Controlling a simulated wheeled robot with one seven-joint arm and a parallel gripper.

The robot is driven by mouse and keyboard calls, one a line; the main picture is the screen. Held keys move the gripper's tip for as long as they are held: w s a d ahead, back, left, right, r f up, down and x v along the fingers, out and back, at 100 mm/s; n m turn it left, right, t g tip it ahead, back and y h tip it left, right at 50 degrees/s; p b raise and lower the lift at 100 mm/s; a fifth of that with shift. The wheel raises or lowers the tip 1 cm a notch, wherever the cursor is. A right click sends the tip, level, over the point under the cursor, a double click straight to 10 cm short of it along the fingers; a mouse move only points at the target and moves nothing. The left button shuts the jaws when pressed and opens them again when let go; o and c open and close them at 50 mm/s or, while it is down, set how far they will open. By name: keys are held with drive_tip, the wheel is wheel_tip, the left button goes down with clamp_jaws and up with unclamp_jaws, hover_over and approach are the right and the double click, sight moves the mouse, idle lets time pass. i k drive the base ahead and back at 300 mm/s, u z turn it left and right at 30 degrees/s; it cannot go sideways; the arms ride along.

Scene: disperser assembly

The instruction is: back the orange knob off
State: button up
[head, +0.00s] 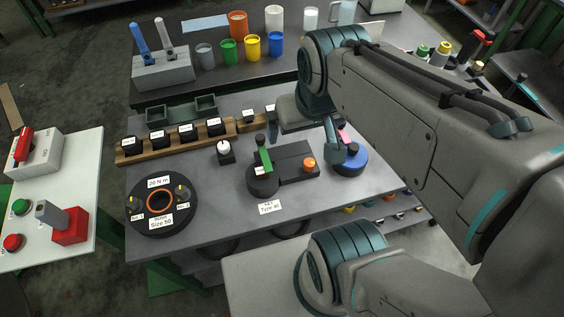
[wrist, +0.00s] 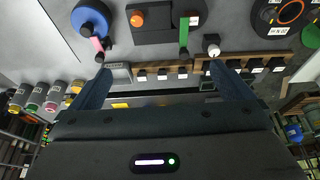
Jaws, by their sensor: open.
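The orange knob (head: 309,163) sits on the right part of a dark grey block-shaped fixture (head: 290,158) on the grey table. In the wrist view the orange knob (wrist: 137,18) is near the top edge, on the dark fixture (wrist: 163,35). In the head view my arm hides part of the gripper.
A blue round part with a pink lever (head: 350,161) stands right of the fixture. A small white-topped knob (head: 223,148) and a black disc with an orange ring (head: 160,200) are to the left. A wooden rail (head: 160,145) of black blocks runs behind.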

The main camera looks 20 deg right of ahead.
sight(309, 164)
drive_tip(key=k, duration=1)
drive_tip(key=u, duration=0.85)
drive_tip(key=i, duration=0.75)
drive_tip(key=z, duration=1.45)
